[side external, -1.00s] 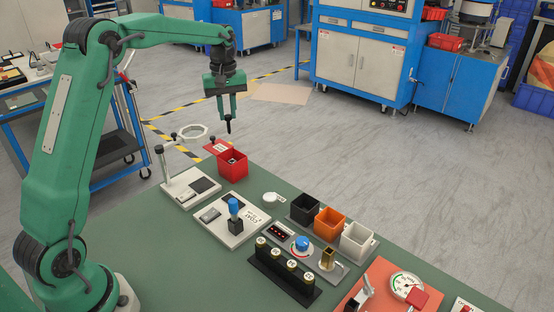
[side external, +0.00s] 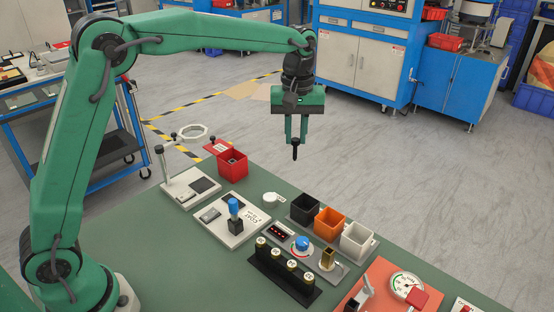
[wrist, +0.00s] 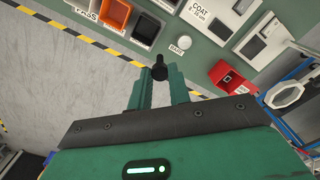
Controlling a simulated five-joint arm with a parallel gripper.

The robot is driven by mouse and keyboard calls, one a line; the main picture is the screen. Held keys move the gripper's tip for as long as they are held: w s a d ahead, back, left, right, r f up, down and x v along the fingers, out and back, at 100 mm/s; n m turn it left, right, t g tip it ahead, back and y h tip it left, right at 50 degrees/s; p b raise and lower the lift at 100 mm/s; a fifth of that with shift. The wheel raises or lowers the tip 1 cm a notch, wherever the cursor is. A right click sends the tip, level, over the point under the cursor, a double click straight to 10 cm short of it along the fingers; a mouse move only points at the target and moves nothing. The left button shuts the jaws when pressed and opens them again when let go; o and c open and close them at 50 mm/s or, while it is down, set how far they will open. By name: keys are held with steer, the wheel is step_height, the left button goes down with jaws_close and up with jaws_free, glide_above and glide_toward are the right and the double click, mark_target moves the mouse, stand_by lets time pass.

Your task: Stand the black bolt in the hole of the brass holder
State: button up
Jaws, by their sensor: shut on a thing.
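The black bolt (side external: 295,152) hangs upright from the fingertips of my gripper (side external: 296,135), which is shut on it. The bolt is in the air above and behind the bins in the side view. In the wrist view the bolt (wrist: 159,72) shows between the fingertips of my gripper (wrist: 160,88). The brass holder (side external: 327,259) stands on a grey panel, to the right of a blue knob (side external: 302,243). It is well below the bolt and nearer the side camera. The holder's hole is too small to make out, and I cannot see the holder in the wrist view.
Black (side external: 305,207), orange (side external: 329,221) and white (side external: 357,240) bins stand close behind the holder. A black rack (side external: 284,281) with several brass-topped cylinders stands in front. A gauge (side external: 407,286) is to the right. A red box (side external: 232,166) is farther left.

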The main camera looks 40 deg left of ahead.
steer(key=s+d+m, duration=0.1)
steer(key=s+d, duration=0.3)
steer(key=d, duration=0.5)
steer(key=s+d+m, duration=0.2)
steer(key=s+d, duration=0.2)
steer(key=d, duration=0.4)
steer(key=shift+f, duration=2.5)
steer(key=shift+f, duration=0.1)
steer(key=shift+f, duration=2.8)
steer(key=shift+f, duration=1.85)
steer(key=o, duration=1.3)
steer(key=shift+o, duration=0.2)
